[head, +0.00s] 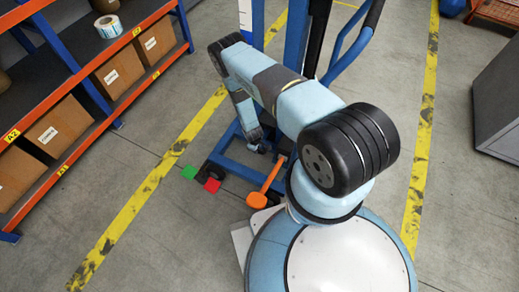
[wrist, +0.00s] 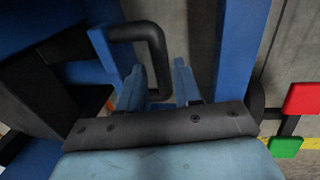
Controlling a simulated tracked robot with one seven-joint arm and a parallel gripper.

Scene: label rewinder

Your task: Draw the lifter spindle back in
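A blue lifter (head: 297,35) stands in front of me, its mast partly behind my arm. I cannot make out a spindle for certain. My gripper (head: 259,146) points down low beside the lifter's base frame. In the wrist view my gripper (wrist: 160,68) has its two light blue fingers apart. A black bent bar (wrist: 152,36) runs down in the gap between them; I cannot tell whether it touches a finger or lies beyond them. A red pad (head: 212,185), a green pad (head: 189,172) and an orange paddle lever (head: 257,200) sit low at the lifter's base.
A blue upright (wrist: 238,50) stands close right of my fingers in the wrist view. A shelf rack (head: 100,62) with cardboard boxes and a label roll (head: 109,26) is at the left. A grey cabinet (head: 497,100) is at the right. Floor between the yellow lines is mostly clear.

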